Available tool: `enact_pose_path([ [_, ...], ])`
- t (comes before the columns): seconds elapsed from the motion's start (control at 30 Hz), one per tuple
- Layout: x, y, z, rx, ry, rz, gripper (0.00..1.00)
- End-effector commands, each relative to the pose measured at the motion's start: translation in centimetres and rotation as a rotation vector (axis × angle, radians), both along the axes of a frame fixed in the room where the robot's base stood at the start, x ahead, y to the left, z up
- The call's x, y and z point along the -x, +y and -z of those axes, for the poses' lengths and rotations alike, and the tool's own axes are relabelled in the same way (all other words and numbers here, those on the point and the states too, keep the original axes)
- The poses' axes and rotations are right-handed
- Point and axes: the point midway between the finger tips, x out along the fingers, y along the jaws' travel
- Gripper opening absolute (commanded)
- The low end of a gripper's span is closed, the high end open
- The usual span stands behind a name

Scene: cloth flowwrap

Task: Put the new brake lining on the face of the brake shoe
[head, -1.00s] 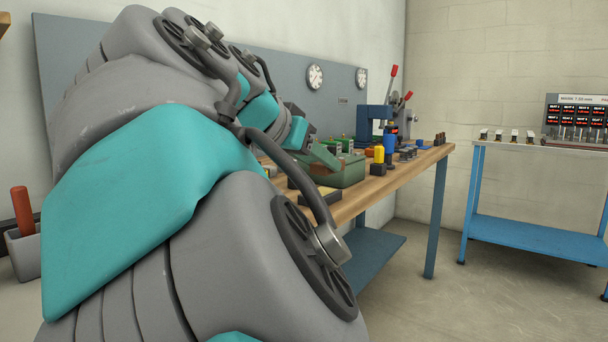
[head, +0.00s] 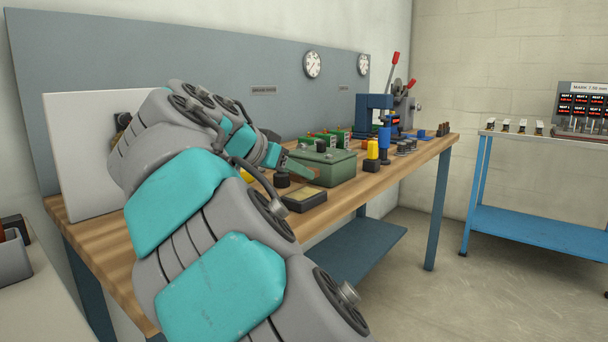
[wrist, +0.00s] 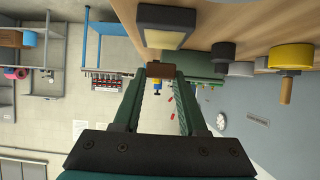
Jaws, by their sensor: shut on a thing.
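My gripper (wrist: 160,85), seen from its own wrist with the picture upside down, has its two green fingers shut on a small brown block (wrist: 160,69), which looks like the brake lining. The block sits across the fingertips, clear of the bench. In the head view my gripper (head: 298,167) shows as green fingers above the wooden bench, in front of a green box; the held block cannot be made out there. I cannot identify the brake shoe in either view.
The wooden bench (head: 345,198) carries a dark tray with a tan inside (head: 305,198), a green box (head: 328,166), a yellow cylinder (head: 373,149) and a blue press (head: 372,115). A white panel (head: 80,150) stands at its left. A blue cart (head: 508,215) is at right.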

Motion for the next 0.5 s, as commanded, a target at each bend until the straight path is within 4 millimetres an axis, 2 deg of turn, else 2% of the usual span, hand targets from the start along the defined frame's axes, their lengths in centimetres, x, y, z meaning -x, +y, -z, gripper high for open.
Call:
enact_pose_path([
  [0.5,-0.07,0.29,1.05,0.0,-0.002,0.0,0.0],
])
